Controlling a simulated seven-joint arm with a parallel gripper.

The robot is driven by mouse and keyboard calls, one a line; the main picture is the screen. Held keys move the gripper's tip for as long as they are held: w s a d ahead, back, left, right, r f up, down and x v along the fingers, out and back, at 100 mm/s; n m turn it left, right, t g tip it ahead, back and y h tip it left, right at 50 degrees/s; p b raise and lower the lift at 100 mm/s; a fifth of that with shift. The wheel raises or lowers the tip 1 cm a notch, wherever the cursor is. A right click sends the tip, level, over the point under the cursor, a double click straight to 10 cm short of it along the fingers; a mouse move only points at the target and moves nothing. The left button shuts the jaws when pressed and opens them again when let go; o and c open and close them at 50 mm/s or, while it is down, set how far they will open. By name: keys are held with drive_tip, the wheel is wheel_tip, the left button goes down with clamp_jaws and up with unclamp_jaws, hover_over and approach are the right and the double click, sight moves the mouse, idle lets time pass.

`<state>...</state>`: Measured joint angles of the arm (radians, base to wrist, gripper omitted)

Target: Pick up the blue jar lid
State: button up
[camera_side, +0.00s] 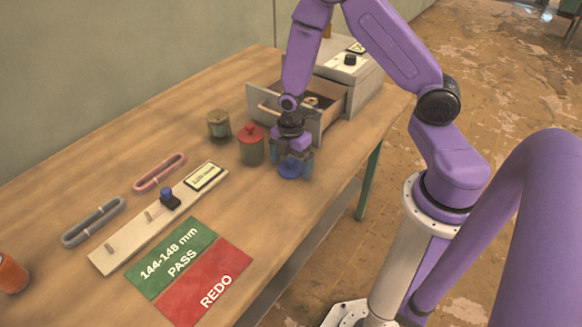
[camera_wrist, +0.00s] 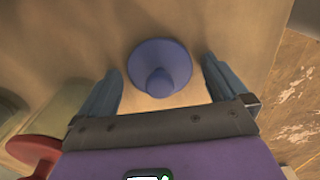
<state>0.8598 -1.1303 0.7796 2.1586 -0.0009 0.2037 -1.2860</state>
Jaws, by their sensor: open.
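The blue jar lid (camera_side: 290,168) lies on the wooden table in front of the open drawer, right of the red-lidded jar. In the wrist view the lid (camera_wrist: 160,66) is a round disc with a knob in its middle. My gripper (camera_side: 293,163) points down over the lid. Its two fingers (camera_wrist: 160,85) are apart, one on each side of the lid, with a visible gap to it on both sides. Whether the fingertips touch the table cannot be told.
The open drawer (camera_side: 305,100) is just behind. A gauge board (camera_side: 130,232) and PASS/REDO cards (camera_side: 205,292) lie at front left. The table's right edge is near.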

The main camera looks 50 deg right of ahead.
drive_tip(key=c, duration=1)
drive_tip(key=shift+c, duration=0.2)
drive_tip(key=shift+w+r, duration=0.1)
drive_tip(key=shift+r, duration=0.7)
drive_tip(key=s+r, duration=1.1)
drive_tip(key=s, duration=0.3)
drive_tip(key=w+a+r+m, duration=0.1)
drive_tip(key=w+a, duration=0.1)
drive_tip(key=w, duration=0.9)
drive_tip(key=w+a+r+m, duration=0.1)
drive_tip(key=w+a+m, duration=0.15)
drive_tip(key=w, duration=0.85)
drive_tip(key=w+d+m, duration=0.1)
drive_tip(key=w, duration=0.8)
drive_tip(key=w+d+m, duration=0.1)
drive_tip(key=w+d, duration=0.1)
drive_tip(key=w, duration=0.6)
drive_tip(key=shift+w+d+r, duration=0.3)
drive_tip(key=shift+w, duration=0.1)
